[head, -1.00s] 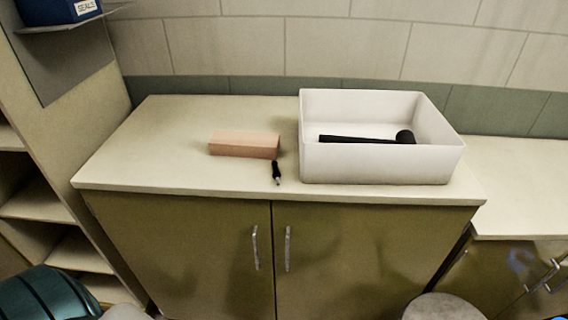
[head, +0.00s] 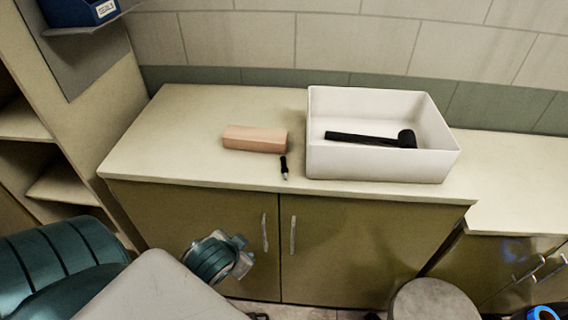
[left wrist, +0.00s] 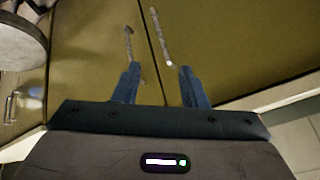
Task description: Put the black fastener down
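The black fastener (head: 284,166) is a small dark pin with a pale tip. It lies on the cream counter top (head: 190,120) near the front edge, just in front of a pinkish block (head: 255,138). No gripper touches it. My left gripper (head: 242,258) is low in front of the cabinet doors, below the counter edge. In the left wrist view my left gripper (left wrist: 158,80) has its two blue fingers apart with nothing between them. The fastener does not show in that view.
A white open bin (head: 380,165) on the counter's right side holds a black mallet (head: 375,138). A round stool (head: 430,300) stands in front at the right. Shelving (head: 80,185) is at the left. The counter's left part is clear.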

